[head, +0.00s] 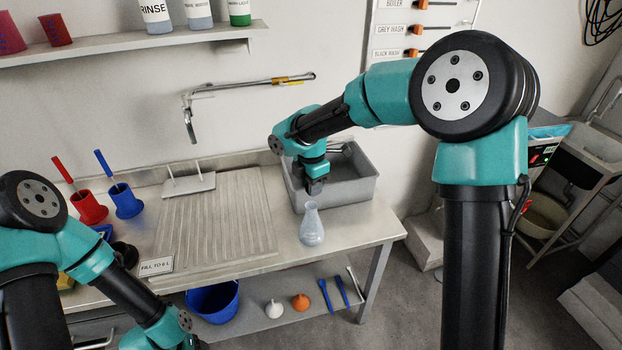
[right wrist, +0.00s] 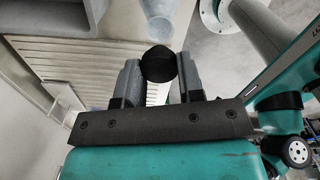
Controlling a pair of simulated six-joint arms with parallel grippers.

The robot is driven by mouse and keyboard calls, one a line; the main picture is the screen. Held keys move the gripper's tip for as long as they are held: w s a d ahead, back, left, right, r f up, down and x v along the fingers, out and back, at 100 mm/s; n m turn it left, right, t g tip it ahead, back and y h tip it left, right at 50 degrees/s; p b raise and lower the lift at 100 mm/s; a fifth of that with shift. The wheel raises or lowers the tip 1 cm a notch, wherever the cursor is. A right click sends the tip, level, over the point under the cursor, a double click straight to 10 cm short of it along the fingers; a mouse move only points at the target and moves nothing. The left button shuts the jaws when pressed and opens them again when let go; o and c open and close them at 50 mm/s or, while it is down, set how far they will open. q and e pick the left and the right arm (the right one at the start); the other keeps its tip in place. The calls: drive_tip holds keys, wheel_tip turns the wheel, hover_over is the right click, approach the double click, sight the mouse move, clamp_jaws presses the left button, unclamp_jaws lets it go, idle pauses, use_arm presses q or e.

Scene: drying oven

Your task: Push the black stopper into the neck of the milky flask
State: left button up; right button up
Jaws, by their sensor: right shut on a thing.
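The milky flask (head: 311,231) stands upright near the front edge of the steel counter, in front of the sink, in the head view. Its narrow neck points up. My right gripper (head: 315,188) is just above the neck. In the right wrist view my right gripper (right wrist: 158,82) is shut on the black stopper (right wrist: 159,62), which sits between the two fingertips. A pale, cloudy shape beyond the stopper looks like the flask (right wrist: 160,9). In the head view the stopper cannot be told from the dark fingers. My left gripper is out of the frame.
The grey sink basin (head: 367,190) stands behind the flask. A ribbed drainboard (head: 215,225) lies to the left, with a faucet (head: 190,125) above. Red (head: 90,208) and blue (head: 126,202) holders stand farther left. The lower shelf holds a blue bucket (head: 213,303).

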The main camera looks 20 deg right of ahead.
drive_tip(key=shift+f, duration=1.95)
drive_tip(key=shift+f, duration=0.85)
idle(1.1)
drive_tip(key=o, duration=1.5)
drive_tip(key=shift+c, duration=0.2)
drive_tip(key=shift+r, duration=0.1)
drive_tip(key=shift+r, duration=3.4)
